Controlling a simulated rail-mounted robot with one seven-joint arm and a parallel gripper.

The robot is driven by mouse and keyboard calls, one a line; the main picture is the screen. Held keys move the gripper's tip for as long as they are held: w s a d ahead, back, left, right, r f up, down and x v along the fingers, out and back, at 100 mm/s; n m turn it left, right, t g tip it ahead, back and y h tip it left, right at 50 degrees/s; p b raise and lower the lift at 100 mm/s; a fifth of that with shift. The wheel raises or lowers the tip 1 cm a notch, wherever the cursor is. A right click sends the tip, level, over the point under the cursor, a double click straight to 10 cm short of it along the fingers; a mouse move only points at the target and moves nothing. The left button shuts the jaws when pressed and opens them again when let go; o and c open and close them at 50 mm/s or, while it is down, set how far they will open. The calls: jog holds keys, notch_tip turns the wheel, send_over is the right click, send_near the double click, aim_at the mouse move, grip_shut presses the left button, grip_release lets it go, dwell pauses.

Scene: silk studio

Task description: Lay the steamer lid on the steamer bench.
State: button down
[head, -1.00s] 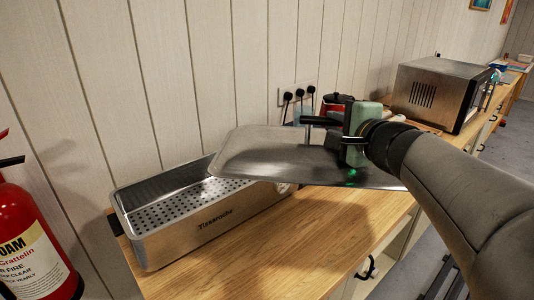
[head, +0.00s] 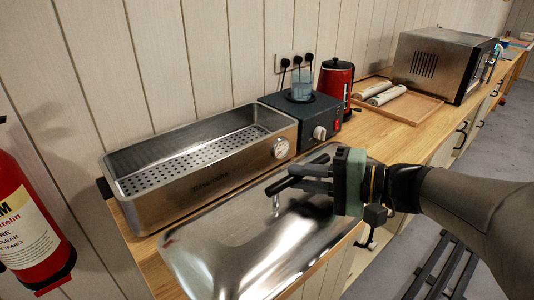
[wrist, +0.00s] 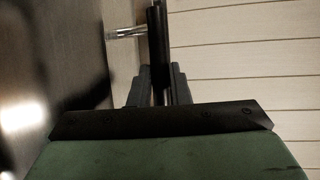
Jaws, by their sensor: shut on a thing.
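The steamer lid (head: 225,240) is a shiny metal sheet with a raised rim and a black bar handle (head: 279,186). My gripper (head: 308,179) is shut on this handle, and the bar also shows between the fingers in the wrist view (wrist: 158,60). The lid is in front of the steamer (head: 200,173) and overlaps the front edge of the wooden steamer bench (head: 140,243). I cannot tell whether its underside touches the bench. The steamer is open, with its perforated tray showing.
A dark unit with a knob (head: 318,130), a red kettle (head: 336,82), a wooden tray with rolls (head: 420,108) and a microwave (head: 440,65) stand along the bench to the right. A red fire extinguisher (head: 25,220) is at the left.

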aim_at(329, 208)
jog(key=w+a+f+b, duration=0.1)
jog(key=f, duration=0.1)
jog(key=w+a+f+b, duration=0.1)
jog(key=w+a+f, duration=0.1)
jog(key=w+a+f+b, duration=0.1)
jog(key=a+f, duration=0.1)
jog(key=shift+w+f, duration=0.15)
jog(key=shift+w, duration=0.1)
jog(key=shift+w+a+f+b, duration=0.1)
jog(key=shift+f+b, duration=0.45)
jog(key=shift+f, duration=0.35)
jog(key=shift+w+a+f+b, duration=0.1)
jog(key=shift+f+b, duration=0.4)
jog(key=shift+f, duration=0.35)
jog(key=shift+f, duration=0.15)
jog(key=c, duration=1.4)
grip_release()
jog(key=shift+o, duration=0.2)
jog(key=shift+d+r, duration=0.1)
jog(key=shift+r, duration=0.1)
jog(key=v, duration=1.2)
jog(key=shift+f, duration=0.1)
